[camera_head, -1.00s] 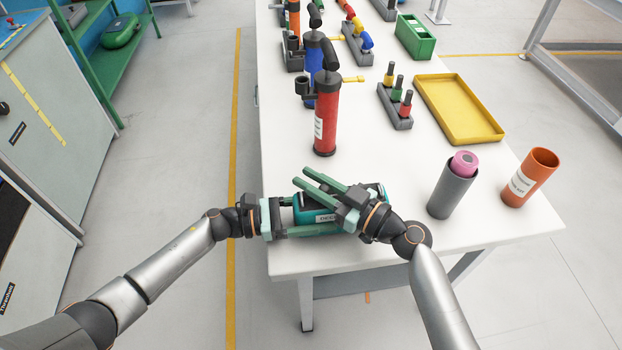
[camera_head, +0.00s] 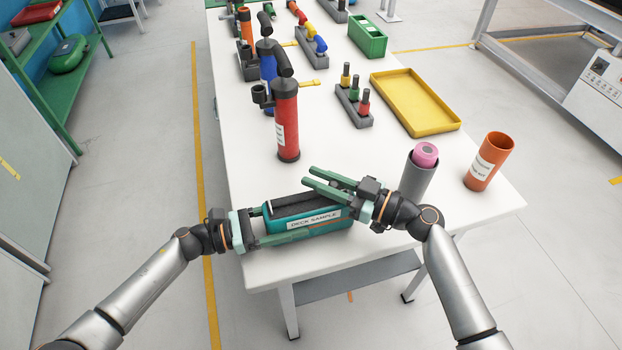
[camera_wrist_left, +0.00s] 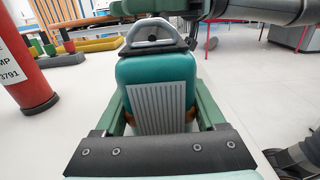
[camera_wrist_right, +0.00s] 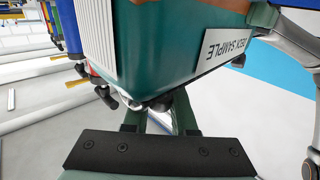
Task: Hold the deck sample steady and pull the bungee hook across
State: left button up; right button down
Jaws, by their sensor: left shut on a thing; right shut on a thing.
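The teal deck sample (camera_head: 318,228), labelled "DECK SAMPLE" with a dark top, lies at the table's near end. My left gripper (camera_head: 283,223) is shut on it from the left, one finger along each long side. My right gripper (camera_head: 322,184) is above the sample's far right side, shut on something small. In the right wrist view a silvery and dark piece (camera_wrist_right: 135,100) is by its fingertips, partly hidden; I cannot tell if it is the bungee hook.
A red pump (camera_head: 287,125) stands beyond the sample. A grey tube with a pink roll (camera_head: 416,180) is close to my right gripper, with an orange cup (camera_head: 488,163) right of it. A yellow tray (camera_head: 455,124) lies farther back. The table's near edge is close.

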pick_arm(q)
jog(key=shift+a, duration=0.1)
pick_arm(e)
jog(key=shift+w+d+f, duration=0.1)
jog(key=shift+d, duration=0.1)
jog(key=c, duration=0.7)
grip_release()
jog(key=shift+a, duration=0.1)
jog(key=v, duration=1.2)
pick_arm(q)
jog(key=o, duration=1.5)
